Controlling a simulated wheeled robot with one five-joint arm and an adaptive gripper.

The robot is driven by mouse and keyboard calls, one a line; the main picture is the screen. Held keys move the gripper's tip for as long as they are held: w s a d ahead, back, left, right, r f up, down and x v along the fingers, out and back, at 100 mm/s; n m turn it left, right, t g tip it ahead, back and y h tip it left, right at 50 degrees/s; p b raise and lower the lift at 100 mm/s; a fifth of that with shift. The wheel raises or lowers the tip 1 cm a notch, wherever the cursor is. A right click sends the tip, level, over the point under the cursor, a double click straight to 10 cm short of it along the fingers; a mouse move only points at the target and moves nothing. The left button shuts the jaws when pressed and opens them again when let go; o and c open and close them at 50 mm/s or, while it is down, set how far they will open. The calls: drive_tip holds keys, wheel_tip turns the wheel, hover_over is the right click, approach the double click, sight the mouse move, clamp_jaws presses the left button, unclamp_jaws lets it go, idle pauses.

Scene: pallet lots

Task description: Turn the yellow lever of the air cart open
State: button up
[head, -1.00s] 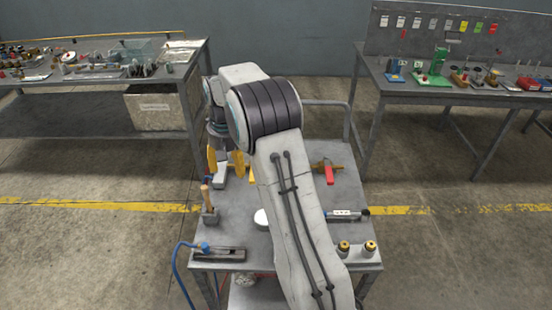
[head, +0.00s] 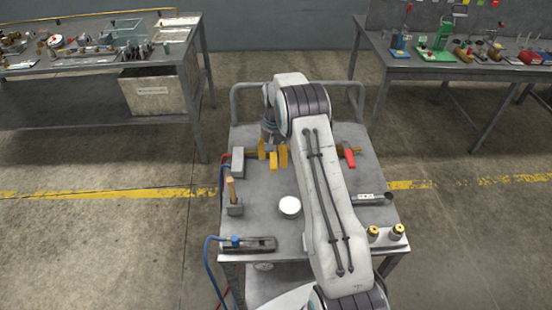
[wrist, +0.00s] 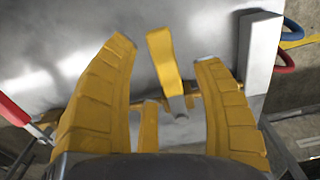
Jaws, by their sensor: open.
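The air cart (head: 262,205) stands in front of me. Its yellow lever (wrist: 162,58) sits on a brass pipe (wrist: 196,103) and points across the pipe; in the head view the lever (head: 273,164) points towards the cart's near side. My gripper (wrist: 164,52) is open, one yellow finger on each side of the lever, with gaps between lever and fingers. In the head view my gripper (head: 273,155) is at the far part of the cart top. A red lever (head: 349,158) is farther right on the same line. My arm hides part of the pipe.
A grey block (head: 237,160) with red and blue hoses ends the pipe at left. A hammer (head: 234,200), a white round piece (head: 289,206) and two brass-topped fittings (head: 398,231) are on the cart top. Loaded benches stand behind, left (head: 100,66) and right (head: 420,72).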

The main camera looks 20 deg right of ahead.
drive_tip(key=shift+f, duration=1.2)
clamp_jaws()
